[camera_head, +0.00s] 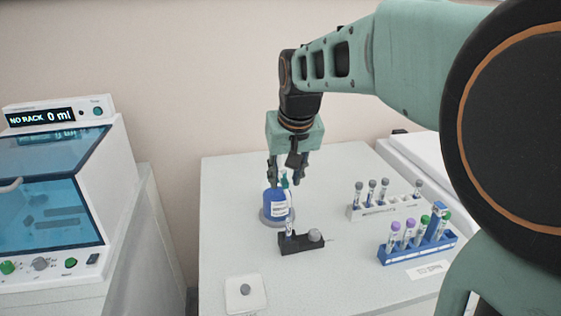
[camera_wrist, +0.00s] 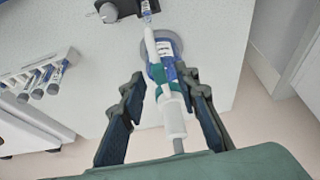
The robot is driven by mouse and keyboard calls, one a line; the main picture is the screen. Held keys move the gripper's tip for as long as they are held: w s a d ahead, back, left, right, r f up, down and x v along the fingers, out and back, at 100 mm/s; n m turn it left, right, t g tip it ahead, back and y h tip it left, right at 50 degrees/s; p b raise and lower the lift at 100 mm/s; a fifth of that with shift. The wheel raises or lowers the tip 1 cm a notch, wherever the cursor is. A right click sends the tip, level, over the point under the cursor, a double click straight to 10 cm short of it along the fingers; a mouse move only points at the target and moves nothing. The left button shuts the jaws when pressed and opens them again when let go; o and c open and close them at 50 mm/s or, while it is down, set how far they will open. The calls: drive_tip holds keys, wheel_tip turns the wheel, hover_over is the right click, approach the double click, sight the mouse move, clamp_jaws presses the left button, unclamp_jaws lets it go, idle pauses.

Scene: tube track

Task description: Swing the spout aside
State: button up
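A blue dispenser bottle (camera_head: 277,205) with a white label stands in a grey round base on the table; it also shows in the wrist view (camera_wrist: 158,72). Its white spout (camera_wrist: 150,42) reaches from the dispenser head toward a tube (camera_wrist: 146,7) in a small black holder (camera_head: 290,244). A white cylinder (camera_wrist: 172,115) tops the bottle. My gripper (camera_head: 285,180) is above the bottle. In the wrist view its two fingers (camera_wrist: 163,84) are spread on either side of the dispenser top, with visible gaps. Fingers partly hide the dispenser head in the head view.
A white rack (camera_head: 358,212) with grey-capped tubes and a blue rack (camera_head: 398,257) with purple- and green-capped tubes stand to the right. A white pad (camera_head: 234,301) with a grey cap lies at front left. A machine (camera_head: 60,190) reading "NO RACK 0 ml" stands far left.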

clamp_jaws()
drive_tip(key=shift+a+r, duration=0.1)
drive_tip(key=shift+a, duration=0.05)
idle(0.4)
drive_tip(key=w+a+m+g+h+p, duration=0.1)
drive_tip(key=w+a+m+h+p, duration=0.1)
drive_tip(key=a+m, duration=0.6)
drive_tip(key=shift+w+m+h+p, duration=0.2)
drive_tip(key=shift+m+h+p, duration=0.5)
drive_tip(key=shift+m+h, duration=0.6)
drive_tip(key=shift+m, duration=0.3)
